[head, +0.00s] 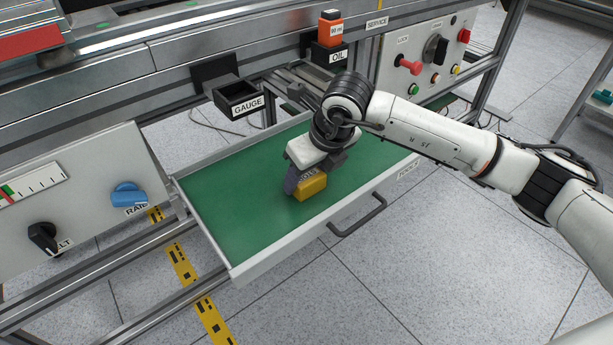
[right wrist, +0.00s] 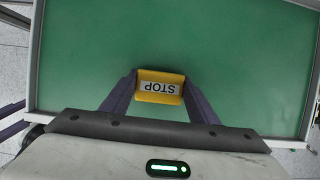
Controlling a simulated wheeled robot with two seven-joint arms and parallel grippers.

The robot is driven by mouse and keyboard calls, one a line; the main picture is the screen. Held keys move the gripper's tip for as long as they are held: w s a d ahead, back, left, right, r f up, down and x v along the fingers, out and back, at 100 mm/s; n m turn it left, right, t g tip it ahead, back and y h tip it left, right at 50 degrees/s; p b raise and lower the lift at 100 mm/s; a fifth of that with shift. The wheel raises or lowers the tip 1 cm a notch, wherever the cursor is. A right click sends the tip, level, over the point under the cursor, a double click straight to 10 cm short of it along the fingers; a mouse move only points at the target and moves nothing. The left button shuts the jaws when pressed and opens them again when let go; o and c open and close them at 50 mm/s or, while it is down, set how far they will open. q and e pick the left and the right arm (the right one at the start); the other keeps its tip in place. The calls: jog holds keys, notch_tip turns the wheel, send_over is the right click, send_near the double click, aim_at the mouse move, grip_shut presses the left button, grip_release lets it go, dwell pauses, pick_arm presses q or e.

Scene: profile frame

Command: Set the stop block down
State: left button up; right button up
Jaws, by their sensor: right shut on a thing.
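The yellow stop block (head: 311,187) is in my right gripper (head: 302,180), over the green floor of the open drawer (head: 235,206). In the right wrist view the block (right wrist: 160,94) has a white label reading STOP, upside down in the picture. The fingers of my right gripper (right wrist: 160,88) are on both sides of it, shut on it. The block is low over or on the green liner; I cannot tell whether it touches. My left gripper is not in view.
The rest of the drawer's liner is bare. The drawer has raised pale rims and a dark front handle (head: 358,217). A GAUGE holder (head: 240,98), an OIL holder (head: 329,55) and a panel with knobs (head: 75,195) stand around it.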

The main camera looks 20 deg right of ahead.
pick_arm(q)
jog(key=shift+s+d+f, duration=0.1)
pick_arm(e)
jog(key=o, duration=1.2)
jog(key=shift+c, duration=0.2)
jog(key=shift+r, duration=0.2)
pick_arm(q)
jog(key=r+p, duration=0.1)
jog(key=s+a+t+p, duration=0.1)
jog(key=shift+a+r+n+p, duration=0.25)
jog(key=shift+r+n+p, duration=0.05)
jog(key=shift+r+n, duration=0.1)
pick_arm(e)
jog(key=v, duration=1.1)
jog(key=shift+s+r, duration=0.2)
jog(key=shift+r, duration=0.1)
